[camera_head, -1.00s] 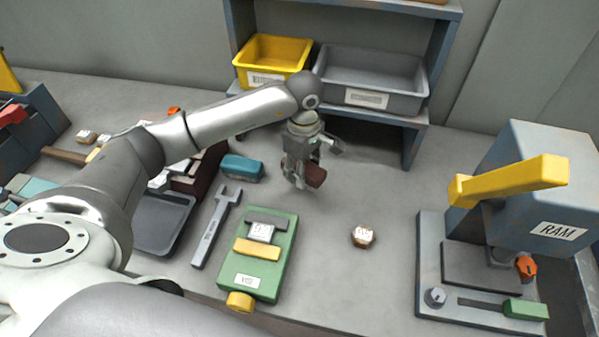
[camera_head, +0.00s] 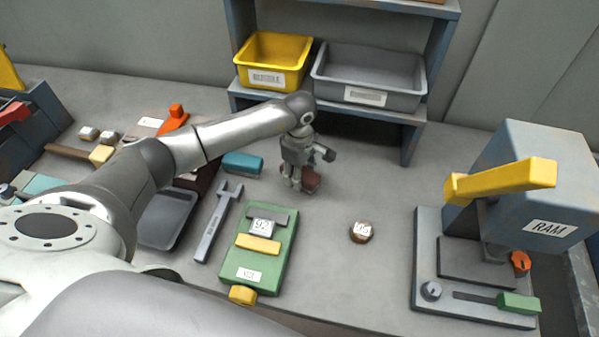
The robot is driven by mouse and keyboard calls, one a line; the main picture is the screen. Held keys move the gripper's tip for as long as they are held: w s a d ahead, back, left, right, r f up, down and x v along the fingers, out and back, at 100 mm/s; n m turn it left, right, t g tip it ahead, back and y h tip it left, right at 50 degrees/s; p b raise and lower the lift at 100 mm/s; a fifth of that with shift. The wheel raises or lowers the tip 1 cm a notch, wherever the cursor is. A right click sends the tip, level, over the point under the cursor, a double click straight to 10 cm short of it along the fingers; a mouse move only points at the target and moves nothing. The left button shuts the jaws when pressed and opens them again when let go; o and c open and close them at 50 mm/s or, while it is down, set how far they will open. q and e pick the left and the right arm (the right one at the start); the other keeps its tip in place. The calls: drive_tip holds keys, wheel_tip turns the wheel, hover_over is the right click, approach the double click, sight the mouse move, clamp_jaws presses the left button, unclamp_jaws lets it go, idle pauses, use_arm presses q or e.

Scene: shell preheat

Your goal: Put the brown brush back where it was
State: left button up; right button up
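The brown brush (camera_head: 312,181) shows as a dark red-brown block at my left gripper (camera_head: 300,178), low over the bench in front of the shelf. The gripper points down and its fingers are around the brush, partly hiding it. I cannot tell for sure whether the brush touches the bench top. My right gripper is not in view.
A teal block (camera_head: 242,164) and a grey wrench (camera_head: 217,222) lie to the left. A green fixture (camera_head: 279,268) stands in front. A small round piece (camera_head: 361,232) and the RAM press (camera_head: 540,190) are to the right. The shelf holds a yellow bin (camera_head: 272,50) and grey bin (camera_head: 370,70).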

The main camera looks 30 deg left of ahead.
use_arm(q)
drive_tip(key=o, duration=0.5)
drive_tip(key=shift+c, duration=0.2)
drive_tip(key=shift+r, duration=0.1)
drive_tip(key=shift+r+p, duration=0.2)
drive_tip(key=shift+p, duration=0.15)
wheel_tip(320, 180, up, 10)
drive_tip(key=b, duration=0.3)
drive_tip(key=shift+r, duration=0.9)
